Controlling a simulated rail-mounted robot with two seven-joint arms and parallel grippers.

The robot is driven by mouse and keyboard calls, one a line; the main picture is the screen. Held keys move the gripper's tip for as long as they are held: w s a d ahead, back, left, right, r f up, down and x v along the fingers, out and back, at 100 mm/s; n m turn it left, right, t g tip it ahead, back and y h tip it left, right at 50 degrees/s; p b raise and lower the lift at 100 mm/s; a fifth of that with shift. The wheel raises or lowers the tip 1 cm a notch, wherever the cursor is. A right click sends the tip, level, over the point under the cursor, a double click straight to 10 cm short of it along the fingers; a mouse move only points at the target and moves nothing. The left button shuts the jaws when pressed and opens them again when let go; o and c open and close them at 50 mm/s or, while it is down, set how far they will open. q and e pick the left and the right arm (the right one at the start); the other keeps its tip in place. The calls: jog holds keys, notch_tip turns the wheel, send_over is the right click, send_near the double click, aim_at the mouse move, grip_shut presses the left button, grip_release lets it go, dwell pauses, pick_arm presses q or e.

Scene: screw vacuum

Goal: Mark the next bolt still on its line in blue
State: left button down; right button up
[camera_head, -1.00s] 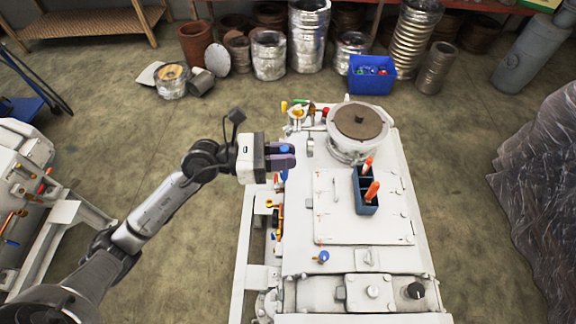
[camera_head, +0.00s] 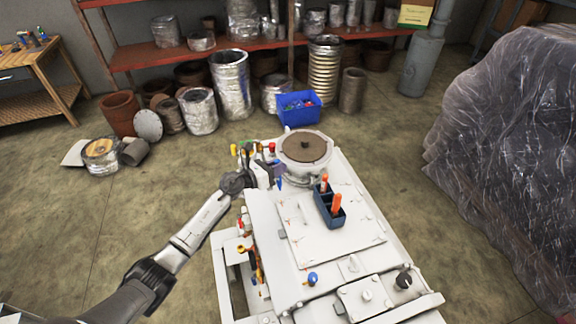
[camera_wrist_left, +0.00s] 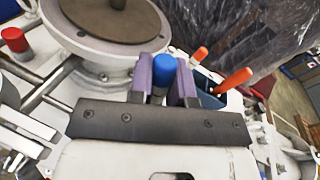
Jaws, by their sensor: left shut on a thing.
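My left gripper (camera_head: 276,170) is shut on a blue marker (camera_head: 280,183), above the machine's left edge beside the round flange. In the left wrist view the marker's blue end (camera_wrist_left: 163,71) shows between the purple fingers (camera_wrist_left: 161,80). The light cover plate (camera_head: 301,232) lies to the right and nearer, with small bolts and faint reddish marks along its edges. The bolts are too small to tell which marks line up. My right gripper is not in view.
A dark blue holder (camera_head: 324,210) with two orange-red handled things (camera_head: 337,203) stands on the plate. The brown-topped round flange (camera_head: 305,148) rises at the machine's far end. A blue bin (camera_head: 299,108) stands behind. A plastic-covered heap (camera_head: 505,130) is at right.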

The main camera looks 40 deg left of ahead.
pick_arm(q)
jog(key=shift+a+r, duration=0.25)
jog(key=shift+a, duration=0.05)
jog(key=shift+w+r+n, duration=0.1)
jog(key=shift+w+n, duration=0.15)
jog(key=shift+n, duration=0.05)
jog(key=shift+s, duration=0.1)
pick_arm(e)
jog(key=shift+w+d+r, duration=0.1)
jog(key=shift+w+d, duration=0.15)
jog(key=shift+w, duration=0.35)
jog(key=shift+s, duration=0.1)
pick_arm(q)
jog(key=shift+f, duration=0.35)
notch_tip(320, 180, down, 4)
jog(key=b, duration=0.4)
jog(key=shift+f, duration=0.15)
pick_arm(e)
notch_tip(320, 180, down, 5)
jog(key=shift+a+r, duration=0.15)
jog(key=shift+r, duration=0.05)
